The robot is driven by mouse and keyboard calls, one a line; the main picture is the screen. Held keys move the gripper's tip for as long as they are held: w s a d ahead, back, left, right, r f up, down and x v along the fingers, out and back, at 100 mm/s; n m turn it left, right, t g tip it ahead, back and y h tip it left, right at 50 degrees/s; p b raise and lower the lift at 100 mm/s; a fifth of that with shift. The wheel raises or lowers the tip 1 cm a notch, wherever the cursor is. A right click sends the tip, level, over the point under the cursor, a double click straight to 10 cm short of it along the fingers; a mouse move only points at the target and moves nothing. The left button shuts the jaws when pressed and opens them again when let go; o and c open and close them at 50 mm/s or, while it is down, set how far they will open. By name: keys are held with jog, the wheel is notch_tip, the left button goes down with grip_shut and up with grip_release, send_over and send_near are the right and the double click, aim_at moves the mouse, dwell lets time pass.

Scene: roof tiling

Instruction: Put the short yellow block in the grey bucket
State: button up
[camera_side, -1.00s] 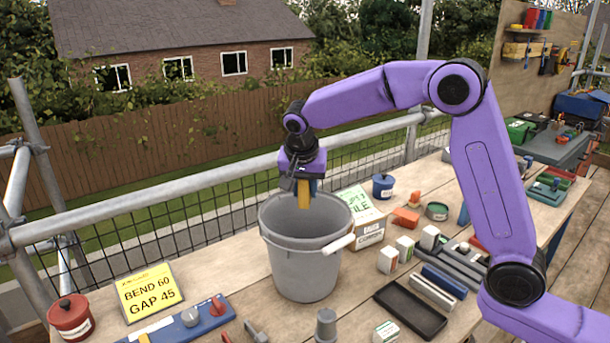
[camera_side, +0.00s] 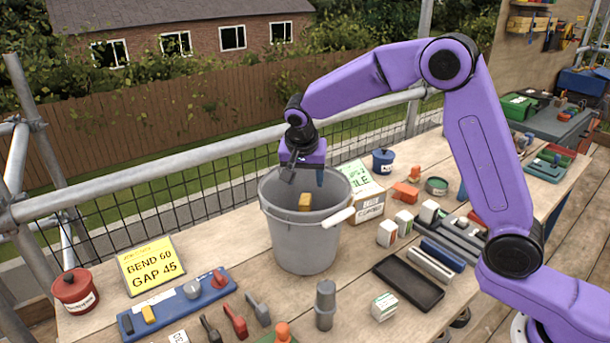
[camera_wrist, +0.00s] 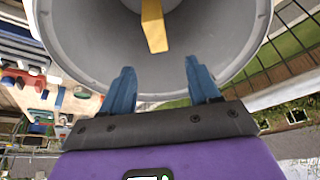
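The grey bucket (camera_side: 300,248) stands upright on the wooden bench, its white handle grip at the right. A yellow block (camera_side: 305,202) is within the bucket's mouth, below my gripper (camera_side: 304,182) and apart from it. In the wrist view the yellow block (camera_wrist: 154,27) shows against the inside of the bucket (camera_wrist: 90,40), ahead of the fingers. My gripper (camera_wrist: 158,85) is open there, with its two blue fingers spread and nothing between them. I cannot tell whether the block touches the bucket's bottom.
A blue tray (camera_side: 178,305) with a small yellow piece lies at the front left, near a yellow sign (camera_side: 150,265). A black tray (camera_side: 408,283) and several small blocks are to the right.

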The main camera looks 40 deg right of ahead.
aim_at(305, 199)
dwell(0.6)
notch_tip(305, 199, up, 7)
dwell(0.5)
jog(key=s+d+f+n+g+y, duration=0.1)
jog(key=s+n, duration=0.9)
jog(key=s, duration=1)
jog(key=s+d+f+n+g+y, duration=0.2)
jog(key=s+f+n, duration=0.3)
jog(key=s+n, duration=0.6)
jog(key=s+d, duration=0.1)
jog(key=s, duration=0.7)
jog(key=shift+s+d+f+n+y, duration=0.15)
jog(key=shift+s+d+n+y, duration=0.15)
jog(key=shift+s+d, duration=0.05)
